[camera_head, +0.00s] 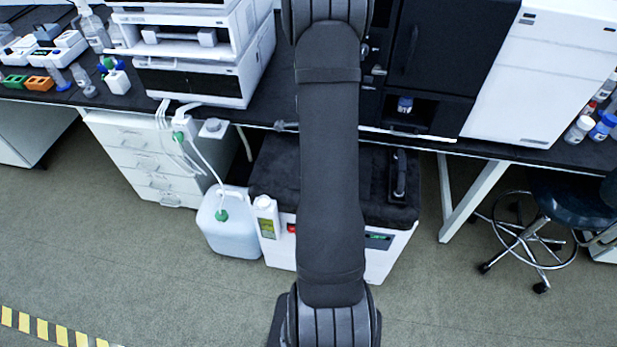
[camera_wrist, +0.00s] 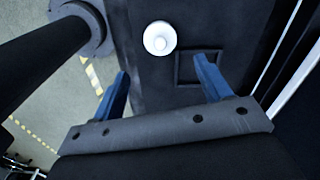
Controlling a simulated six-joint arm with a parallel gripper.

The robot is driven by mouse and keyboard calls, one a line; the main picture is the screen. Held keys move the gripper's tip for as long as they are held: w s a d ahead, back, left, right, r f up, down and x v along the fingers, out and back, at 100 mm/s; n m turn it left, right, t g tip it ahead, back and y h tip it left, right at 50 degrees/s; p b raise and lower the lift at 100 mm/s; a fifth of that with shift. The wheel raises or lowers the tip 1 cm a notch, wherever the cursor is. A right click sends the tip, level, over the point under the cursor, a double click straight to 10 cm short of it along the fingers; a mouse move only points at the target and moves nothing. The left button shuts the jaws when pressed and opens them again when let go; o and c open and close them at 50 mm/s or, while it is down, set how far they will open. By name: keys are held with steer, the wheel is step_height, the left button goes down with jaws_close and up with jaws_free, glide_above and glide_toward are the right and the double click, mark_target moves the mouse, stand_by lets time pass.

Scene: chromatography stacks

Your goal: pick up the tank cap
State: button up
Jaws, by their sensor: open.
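A round white cap-like piece (camera_wrist: 160,38) with a raised centre lies on a dark surface in the wrist view. It looks like the tank cap, though I cannot be sure. My gripper (camera_wrist: 161,67) is open, with its two blue fingers apart and nothing between them. The white piece appears just beyond the fingertips in the picture, roughly midway between them, not touching either finger. In the head view my arm covers the middle, and neither my gripper's fingers nor this white piece can be made out.
A dark square recess (camera_wrist: 198,68) is right of the white piece. In the head view, a white jug (camera_head: 230,236) with a green cap (camera_head: 222,215) stands on the floor beside a black-topped white unit (camera_head: 385,262) under the bench. A stool (camera_head: 530,235) stands right; floor in front is open.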

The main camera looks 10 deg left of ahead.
steer(key=shift+w+a+f, duration=0.1)
steer(key=shift+a+f, duration=0.05)
steer(key=shift+f, duration=1.75)
steer(key=shift+a+f, duration=0.1)
steer(key=shift+f, duration=1.8)
steer(key=c, duration=1.1)
